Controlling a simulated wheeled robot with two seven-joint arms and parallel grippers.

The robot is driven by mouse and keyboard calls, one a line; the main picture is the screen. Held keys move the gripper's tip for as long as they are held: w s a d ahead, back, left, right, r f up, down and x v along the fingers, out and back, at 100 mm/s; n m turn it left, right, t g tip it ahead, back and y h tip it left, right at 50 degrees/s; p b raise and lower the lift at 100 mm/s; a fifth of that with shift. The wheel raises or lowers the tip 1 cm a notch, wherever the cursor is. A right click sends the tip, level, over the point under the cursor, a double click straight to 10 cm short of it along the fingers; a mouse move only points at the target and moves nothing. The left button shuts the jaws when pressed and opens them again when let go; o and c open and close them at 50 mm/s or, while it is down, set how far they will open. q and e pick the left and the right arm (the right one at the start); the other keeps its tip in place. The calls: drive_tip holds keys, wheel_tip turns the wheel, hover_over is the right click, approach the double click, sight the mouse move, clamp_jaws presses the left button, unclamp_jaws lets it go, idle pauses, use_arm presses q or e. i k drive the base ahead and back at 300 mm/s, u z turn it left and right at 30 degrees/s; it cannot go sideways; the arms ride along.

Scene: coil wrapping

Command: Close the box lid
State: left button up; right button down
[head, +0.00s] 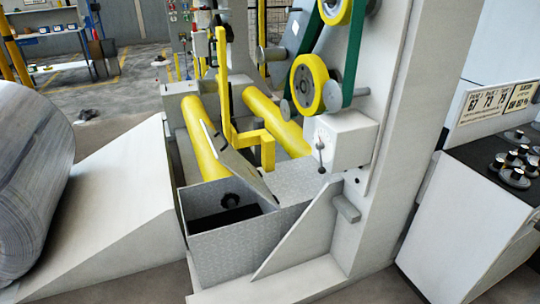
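A grey metal box (232,252) with a speckled surface stands at the front of the machine, low in the middle of the head view. Its lid (238,167) is open. The lid is a flat grey panel tilted up at a slant along the box's back right side, and the opening below it shows a dark inside. A small round black part (230,200) shows on the inner wall of the box. Neither of my grippers is in view.
Yellow rollers (203,135) and a yellow bracket (262,143) lie just behind the lid. A large coil (32,170) sits by a white ramp (110,215) at left. A slanted white plate (305,235) flanks the box; a control console (480,190) stands right.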

sight(224, 153)
drive_tip(key=u, duration=0.7)
drive_tip(key=i, duration=0.5)
drive_tip(key=u, duration=0.4)
